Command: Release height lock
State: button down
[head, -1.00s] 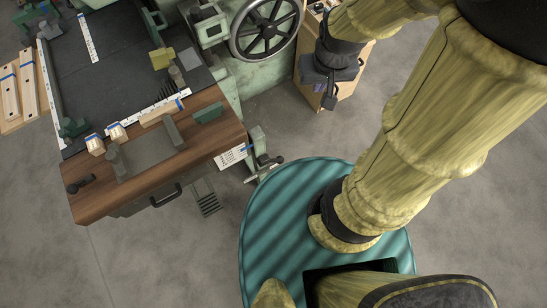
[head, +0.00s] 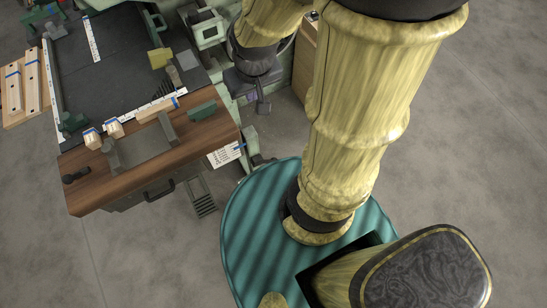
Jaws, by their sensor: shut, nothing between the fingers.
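My gripper (head: 263,105) is shut and empty. It hangs in front of the green machine's column, above and apart from a small lever with a dark knob (head: 259,160) on a green bracket (head: 249,141). This lever stands just right of the wooden bench's front corner and may be the height lock; no label on it can be read. Its far end is partly hidden by the teal round base. The machine's large handwheel is hidden behind my arm now. A white printed card (head: 224,155) hangs at the bench edge, too small to read.
The wooden bench top (head: 95,182) carries a grey plate (head: 140,150), wooden blocks (head: 92,138) and a green block (head: 202,111). A drawer handle (head: 159,191) and a stepped pedal (head: 203,205) sit below. A wooden cabinet (head: 305,62) stands behind my arm. Floor at front left is clear.

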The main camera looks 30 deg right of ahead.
dwell(0.3)
jog(key=g+y+b, duration=0.2)
jog(key=g+b, duration=0.1)
jog(key=b, duration=1.9)
send_over(276, 159)
jog(key=s, duration=0.3)
notch_tip(276, 159, down, 30)
jog(key=d+f+t+y+b, duration=0.1)
jog(key=d+f+y+b, duration=0.1)
jog(key=d+f+b, duration=0.2)
jog(key=d+f+t+y+b, duration=0.1)
jog(key=d+f+b, duration=0.4)
jog(key=f+b, duration=0.6)
notch_tip(276, 159, down, 4)
jog(key=shift+w+r+y, duration=0.1)
jog(key=shift+w+y, duration=0.25)
jog(key=shift+y, duration=0.45)
jog(key=shift+d, duration=0.1)
jog(key=b+x, duration=0.7)
jog(key=x, duration=0.7)
jog(key=shift+d, duration=0.1)
